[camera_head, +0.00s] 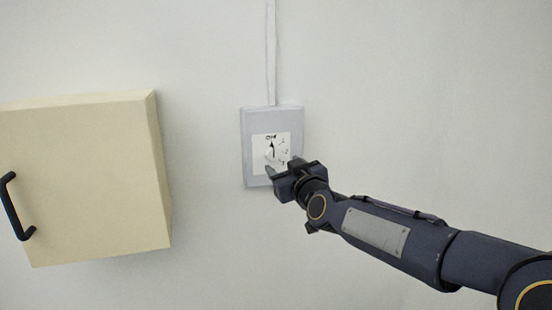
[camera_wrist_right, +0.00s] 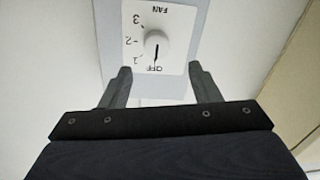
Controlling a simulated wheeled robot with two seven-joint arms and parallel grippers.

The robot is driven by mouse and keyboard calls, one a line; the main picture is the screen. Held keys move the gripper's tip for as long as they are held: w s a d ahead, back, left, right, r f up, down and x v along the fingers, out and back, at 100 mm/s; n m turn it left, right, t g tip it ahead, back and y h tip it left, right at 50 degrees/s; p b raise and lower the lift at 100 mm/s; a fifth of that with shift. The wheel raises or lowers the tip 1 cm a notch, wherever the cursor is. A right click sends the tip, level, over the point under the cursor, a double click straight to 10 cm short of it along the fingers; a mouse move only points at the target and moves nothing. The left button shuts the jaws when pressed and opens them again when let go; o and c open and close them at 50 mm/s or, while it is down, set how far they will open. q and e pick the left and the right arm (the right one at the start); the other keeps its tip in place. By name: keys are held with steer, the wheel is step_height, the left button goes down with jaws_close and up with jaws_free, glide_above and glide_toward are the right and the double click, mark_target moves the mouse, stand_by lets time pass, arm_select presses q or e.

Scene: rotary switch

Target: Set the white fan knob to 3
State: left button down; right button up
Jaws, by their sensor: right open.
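The white fan knob (camera_wrist_right: 156,45) sits on a white label plate marked OFF, 1, 2, 3 and FAN, which appears upside down in the right wrist view. Its dark pointer line points to OFF. In the head view the knob (camera_head: 273,155) is on the grey wall box (camera_head: 257,122), partly behind my gripper. My right gripper (camera_wrist_right: 160,82) is open, with its two fingers apart and the knob ahead of the gap between them, not gripped. In the head view the right gripper (camera_head: 281,170) is at the lower part of the box. My left gripper is not in view.
A cream cabinet (camera_head: 85,180) with a black handle (camera_head: 17,207) is on the wall left of the box. A conduit (camera_head: 271,50) runs up from the box. The wall to the upper right is bare.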

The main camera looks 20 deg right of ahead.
mark_target(274, 156)
steer(key=w, duration=0.7)
steer(key=shift+p, duration=0.3)
steer(key=shift+a, duration=0.1)
steer(key=c, duration=1)
